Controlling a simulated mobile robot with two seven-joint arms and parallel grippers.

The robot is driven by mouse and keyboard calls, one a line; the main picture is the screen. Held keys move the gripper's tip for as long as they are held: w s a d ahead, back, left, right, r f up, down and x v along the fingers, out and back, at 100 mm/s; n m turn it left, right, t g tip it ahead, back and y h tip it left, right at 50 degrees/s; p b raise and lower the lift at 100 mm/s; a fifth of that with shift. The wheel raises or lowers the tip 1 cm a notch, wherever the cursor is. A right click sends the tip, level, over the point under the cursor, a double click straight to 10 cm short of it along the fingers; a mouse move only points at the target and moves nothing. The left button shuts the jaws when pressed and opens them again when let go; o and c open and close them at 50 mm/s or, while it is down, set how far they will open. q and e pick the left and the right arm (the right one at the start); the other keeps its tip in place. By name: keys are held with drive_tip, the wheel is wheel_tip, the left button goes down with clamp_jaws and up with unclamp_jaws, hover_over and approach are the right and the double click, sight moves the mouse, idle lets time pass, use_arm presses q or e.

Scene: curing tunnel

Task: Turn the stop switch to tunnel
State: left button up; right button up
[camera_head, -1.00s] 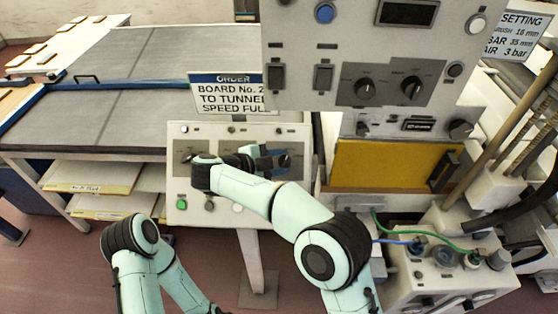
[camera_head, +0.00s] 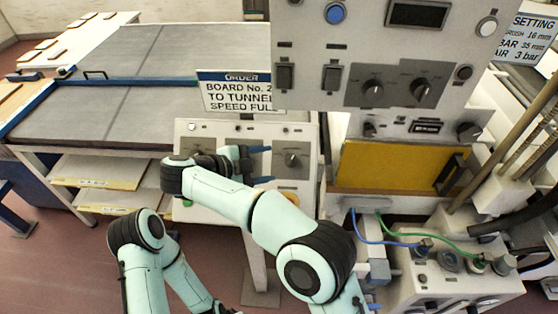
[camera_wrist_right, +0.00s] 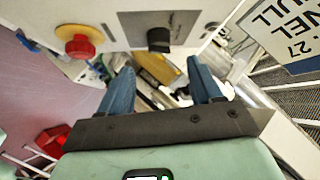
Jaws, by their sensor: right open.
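A small grey control panel (camera_head: 305,130) stands below the order sign. On its right side a dark plate carries a rotary switch (camera_head: 292,160); its label is too small to read. In the right wrist view this black knob (camera_wrist_right: 158,40) is just beyond the fingertips, apart from them. My right gripper (camera_head: 266,164) is open and empty, to the left of the switch, its blue fingers spread; they also show in the wrist view (camera_wrist_right: 160,75). My right arm hides the panel's lower middle and part of its left side. My left arm is low at the left, its gripper out of view.
A red button on a yellow base (camera_wrist_right: 79,46) sits beside the knob in the wrist view. The order sign (camera_head: 238,92) reads board to tunnel, speed full. A larger panel (camera_head: 390,60) with knobs overhangs at the right. A grey conveyor table (camera_head: 130,110) lies at the left.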

drive_tip(key=v, duration=0.5)
drive_tip(key=shift+s+a+r, duration=0.15)
drive_tip(key=shift+s+a, duration=0.05)
drive_tip(key=shift+a, duration=0.05)
